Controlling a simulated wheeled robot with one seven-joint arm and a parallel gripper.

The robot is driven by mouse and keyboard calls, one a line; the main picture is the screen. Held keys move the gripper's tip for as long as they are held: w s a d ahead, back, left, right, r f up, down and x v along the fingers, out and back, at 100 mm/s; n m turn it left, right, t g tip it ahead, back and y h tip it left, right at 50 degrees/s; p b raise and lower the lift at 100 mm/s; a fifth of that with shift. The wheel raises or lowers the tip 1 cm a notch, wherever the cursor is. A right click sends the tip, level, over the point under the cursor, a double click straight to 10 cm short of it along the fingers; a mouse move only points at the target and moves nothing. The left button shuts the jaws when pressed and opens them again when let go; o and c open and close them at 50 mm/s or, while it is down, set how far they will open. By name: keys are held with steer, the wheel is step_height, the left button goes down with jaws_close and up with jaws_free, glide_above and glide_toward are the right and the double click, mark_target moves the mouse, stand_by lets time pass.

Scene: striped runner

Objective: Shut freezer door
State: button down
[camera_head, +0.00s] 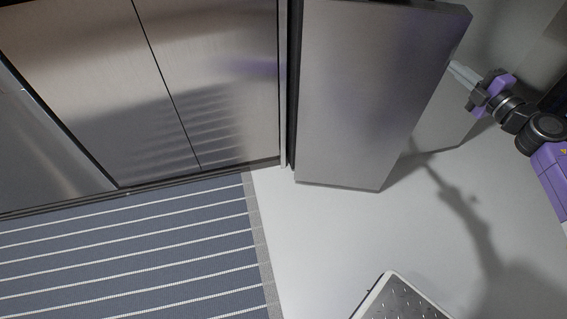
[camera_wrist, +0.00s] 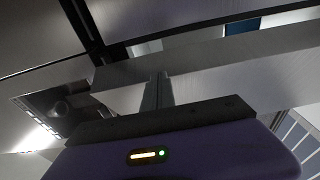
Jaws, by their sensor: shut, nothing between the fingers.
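The freezer door (camera_head: 365,90) is a tall brushed-metal panel that stands open, swung out from the metal cabinet front in the head view. Its hinge side is next to the cabinet edge at the left. My gripper (camera_head: 455,72) is at the door's outer right edge, fingers together and pointing left at it. I cannot tell whether the fingertips touch the door. In the wrist view my gripper (camera_wrist: 158,80) shows its two fingers closed together, in front of a pale horizontal door edge (camera_wrist: 200,66). Nothing is held. The inside of the freezer is hidden behind the door.
Closed metal cabinet doors (camera_head: 140,90) fill the left. A blue-grey striped runner (camera_head: 130,255) lies on the floor before them. A dark studded plate with a white rim (camera_head: 400,300) is at the bottom.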

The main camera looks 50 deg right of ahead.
steer(key=w+d+b, duration=0.4)
steer(key=w+d, duration=0.2)
steer(key=d, duration=0.2)
steer(key=shift+w+d, duration=0.35)
